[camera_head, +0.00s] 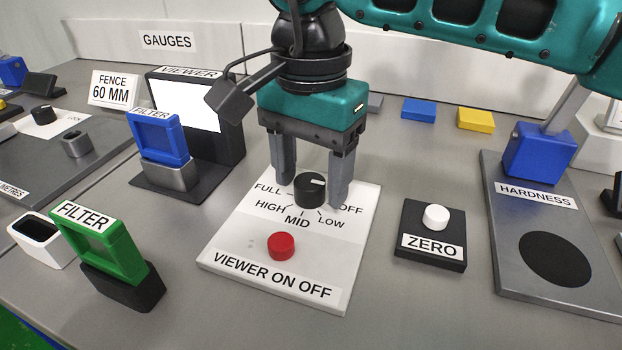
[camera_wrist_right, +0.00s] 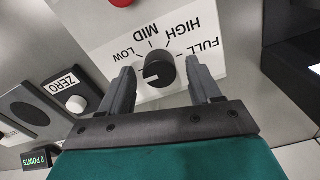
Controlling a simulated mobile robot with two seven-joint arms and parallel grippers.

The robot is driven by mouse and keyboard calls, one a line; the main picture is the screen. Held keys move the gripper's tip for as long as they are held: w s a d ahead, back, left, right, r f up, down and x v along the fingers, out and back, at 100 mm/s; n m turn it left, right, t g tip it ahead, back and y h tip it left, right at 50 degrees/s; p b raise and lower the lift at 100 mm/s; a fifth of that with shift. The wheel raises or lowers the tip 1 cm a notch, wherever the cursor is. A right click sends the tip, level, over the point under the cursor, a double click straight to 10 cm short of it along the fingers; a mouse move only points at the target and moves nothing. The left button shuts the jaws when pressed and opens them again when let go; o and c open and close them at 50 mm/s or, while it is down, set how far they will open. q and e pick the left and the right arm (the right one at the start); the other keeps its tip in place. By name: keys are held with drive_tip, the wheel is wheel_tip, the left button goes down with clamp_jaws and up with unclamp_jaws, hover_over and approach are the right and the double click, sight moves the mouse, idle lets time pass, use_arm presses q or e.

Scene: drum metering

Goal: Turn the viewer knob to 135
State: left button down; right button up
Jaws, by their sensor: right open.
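The viewer knob (camera_head: 310,191) is a round black dial with a white mark, on a white panel (camera_head: 225,245) labelled VIEWER ON OFF. Around it are FULL, HIGH, MID, LOW and OFF; no degree numbers show. The mark sits on the right side, toward OFF. My right gripper (camera_head: 313,193) points down with its fingers open on either side of the knob. The right wrist view shows the knob (camera_wrist_right: 159,69) between the open fingers (camera_wrist_right: 162,76), with gaps on both sides. The OFF label is hidden there. My left gripper is not in view.
A red button (camera_head: 281,246) is on the panel in front of the knob. The viewer (camera_head: 228,140) with a lit screen stands behind left. Blue (camera_head: 158,138) and green (camera_head: 97,245) filters stand left. A ZERO box (camera_head: 431,251) and hardness plate (camera_head: 508,220) are right.

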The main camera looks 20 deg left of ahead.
drive_tip(key=shift+f, duration=0.2)
drive_tip(key=c, duration=1)
